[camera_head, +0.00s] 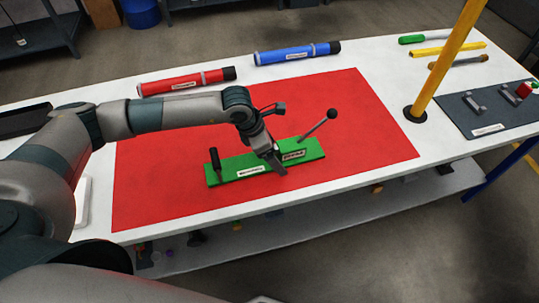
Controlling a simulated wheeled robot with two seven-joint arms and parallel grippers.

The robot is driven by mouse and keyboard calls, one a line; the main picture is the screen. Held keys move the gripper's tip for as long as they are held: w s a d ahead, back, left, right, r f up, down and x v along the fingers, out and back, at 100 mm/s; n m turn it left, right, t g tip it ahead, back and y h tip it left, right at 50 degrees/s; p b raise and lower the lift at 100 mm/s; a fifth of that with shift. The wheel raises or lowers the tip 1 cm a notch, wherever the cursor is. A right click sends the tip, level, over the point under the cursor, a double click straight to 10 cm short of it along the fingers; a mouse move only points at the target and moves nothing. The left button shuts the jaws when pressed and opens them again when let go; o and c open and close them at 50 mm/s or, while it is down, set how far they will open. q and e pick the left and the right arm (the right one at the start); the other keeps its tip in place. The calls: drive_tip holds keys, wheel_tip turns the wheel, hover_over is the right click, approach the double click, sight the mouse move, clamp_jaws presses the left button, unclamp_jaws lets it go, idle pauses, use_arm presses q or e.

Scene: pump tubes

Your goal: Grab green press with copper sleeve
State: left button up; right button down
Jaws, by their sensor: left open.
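The green press (239,167) is a long green base lying on the red mat (375,150). It has a black upright handle (215,161) at its left end and a lever with a dark knob (331,114) at its right. White labels show on the base. My left gripper (279,169) is open and points down at the middle of the press. It hides part of the base, and I cannot tell whether it touches it. I cannot make out a copper sleeve. My right gripper is not in view.
A red tube (180,84) and a blue tube (290,55) lie along the white table's (370,50) back edge. A yellow post (450,55) stands right of the mat. A grey board (490,118) and several tools are farther right. The mat's right part is clear.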

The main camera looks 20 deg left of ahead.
sight(279, 147)
use_arm(q)
drive_tip(key=c, duration=1.8)
drive_tip(key=shift+w+r, duration=0.1)
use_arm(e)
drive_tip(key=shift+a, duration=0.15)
use_arm(q)
drive_tip(key=shift+r, duration=0.1)
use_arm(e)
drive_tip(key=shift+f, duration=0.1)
